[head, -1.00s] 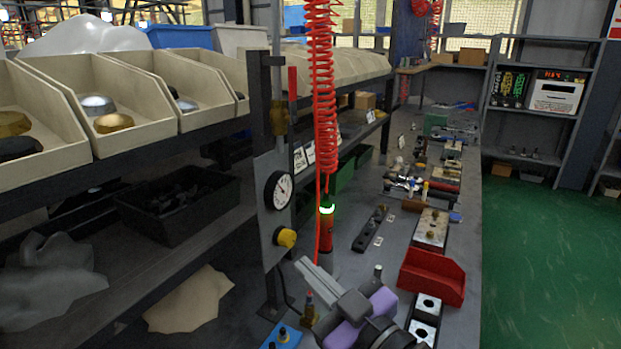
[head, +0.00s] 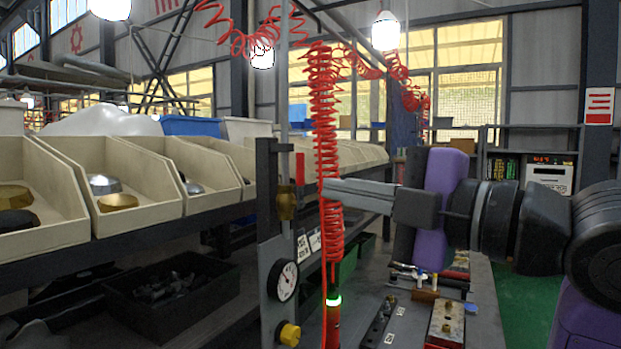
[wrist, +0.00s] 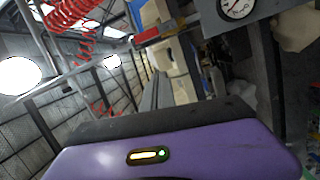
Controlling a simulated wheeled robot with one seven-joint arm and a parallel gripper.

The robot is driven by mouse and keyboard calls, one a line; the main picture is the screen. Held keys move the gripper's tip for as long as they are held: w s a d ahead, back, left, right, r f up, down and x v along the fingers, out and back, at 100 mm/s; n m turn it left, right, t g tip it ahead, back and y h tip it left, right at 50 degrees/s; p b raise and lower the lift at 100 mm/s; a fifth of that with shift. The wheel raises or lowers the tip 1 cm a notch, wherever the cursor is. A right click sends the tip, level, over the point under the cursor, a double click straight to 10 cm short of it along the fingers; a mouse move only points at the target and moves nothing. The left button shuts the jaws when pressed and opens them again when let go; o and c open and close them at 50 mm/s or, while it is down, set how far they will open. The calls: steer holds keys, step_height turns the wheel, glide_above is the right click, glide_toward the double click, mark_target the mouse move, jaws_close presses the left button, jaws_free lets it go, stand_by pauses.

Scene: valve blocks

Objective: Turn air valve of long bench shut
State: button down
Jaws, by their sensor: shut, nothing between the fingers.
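The air valve is a brass body (head: 286,205) on a vertical grey pipe above the gauge panel, with a red lever (head: 300,168) standing upright beside the pipe. In the wrist view a red bar (wrist: 147,35), apparently the lever, shows beyond the fingertips. My gripper (head: 326,190) is shut and empty, its fingers pointing left at about the valve's height. The tips are to the right of the lever in the head view and look apart from it. They overlap the red coiled hose; contact with it cannot be told.
A red coiled hose (head: 322,95) hangs just right of the valve. The pressure gauge (head: 284,281) and yellow knob (head: 289,334) are on the panel below. Beige bins (head: 130,190) line the shelf at left. The long bench (head: 480,285) carries several parts and fixtures.

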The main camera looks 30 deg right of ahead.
mark_target(301, 170)
steer(key=r+p, duration=0.1)
steer(key=p, duration=0.2)
steer(key=w+r+n+p, duration=0.1)
steer(key=p, duration=0.3)
steer(key=shift+a+h, duration=0.1)
steer(key=shift+h, duration=0.2)
steer(key=p, duration=0.4)
steer(key=shift+w+a+p, duration=0.2)
steer(key=shift+a+p, duration=0.1)
steer(key=w+p, duration=0.1)
steer(key=w, duration=0.4)
steer(key=w+p, duration=0.1)
steer(key=w, duration=0.2)
steer(key=shift+w+a+f+p, duration=0.2)
steer(key=shift+a+p, duration=0.05)
steer(key=shift+p, duration=0.05)
steer(key=shift+w+d+f, duration=0.1)
steer(key=shift+w+d, duration=0.35)
steer(key=shift+d, duration=0.1)
